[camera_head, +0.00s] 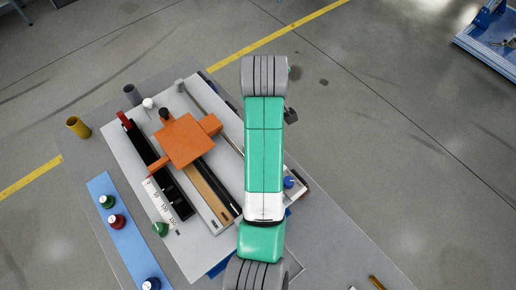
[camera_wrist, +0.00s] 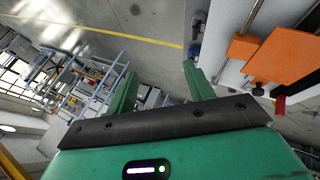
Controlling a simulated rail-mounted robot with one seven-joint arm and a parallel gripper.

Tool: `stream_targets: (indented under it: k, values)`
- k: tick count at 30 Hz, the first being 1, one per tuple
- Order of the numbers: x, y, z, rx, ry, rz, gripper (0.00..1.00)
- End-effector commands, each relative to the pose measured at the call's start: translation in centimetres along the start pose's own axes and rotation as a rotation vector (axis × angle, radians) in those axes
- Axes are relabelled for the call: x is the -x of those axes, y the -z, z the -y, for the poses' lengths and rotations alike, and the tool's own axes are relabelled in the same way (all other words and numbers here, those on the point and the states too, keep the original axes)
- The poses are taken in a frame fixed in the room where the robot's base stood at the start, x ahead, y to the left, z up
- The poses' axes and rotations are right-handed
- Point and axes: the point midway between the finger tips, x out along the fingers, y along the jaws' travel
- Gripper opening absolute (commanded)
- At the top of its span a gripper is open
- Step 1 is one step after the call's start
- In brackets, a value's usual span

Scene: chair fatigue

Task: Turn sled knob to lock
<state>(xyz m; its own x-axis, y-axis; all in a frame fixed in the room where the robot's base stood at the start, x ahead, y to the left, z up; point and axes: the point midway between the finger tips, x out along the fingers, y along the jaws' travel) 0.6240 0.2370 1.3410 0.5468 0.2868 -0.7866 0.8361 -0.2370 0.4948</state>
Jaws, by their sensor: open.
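The orange sled (camera_head: 187,141) sits across the rails of a white plate on the table. A small dark knob (camera_head: 163,113) shows at the sled's upper left edge; its turn position cannot be told. In the wrist view the orange sled (camera_wrist: 284,56) is at the right edge, with a dark round knob (camera_wrist: 258,90) beside its lower left part. My gripper (camera_wrist: 159,70) is open, with empty space between its two green fingers. It is apart from the sled, off to the left of it in that view. In the head view my arm hides most of the gripper.
The white plate (camera_head: 205,253) also carries a black rail and a ruler scale. A blue strip (camera_head: 127,235) with several coloured knobs lies at left. A yellow cup (camera_head: 77,127) and a grey cup (camera_head: 132,95) stand at the table's upper left. Open floor lies right of the table.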

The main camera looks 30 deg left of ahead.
Motion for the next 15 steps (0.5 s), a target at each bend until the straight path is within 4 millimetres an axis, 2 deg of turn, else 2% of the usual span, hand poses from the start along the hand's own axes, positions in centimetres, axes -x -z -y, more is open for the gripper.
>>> stream_targets:
  k: [1, 2, 3, 6, 9, 15]
  values:
    - [-3.4, -1.3, 3.2, 0.105, 0.134, 0.083, 0.53]
    - [-4.7, -2.2, 4.9, 0.168, 0.212, 0.126, 0.53]
    - [-5.9, -3.2, 6.8, 0.239, 0.305, 0.173, 0.53]
    - [-7.5, -5.3, 9.9, 0.354, 0.466, 0.243, 0.53]
    - [-7.8, -6.2, 11.1, 0.398, 0.533, 0.269, 0.53]
    - [-8.6, -6.5, 11.7, 0.403, 0.541, 0.271, 0.53]
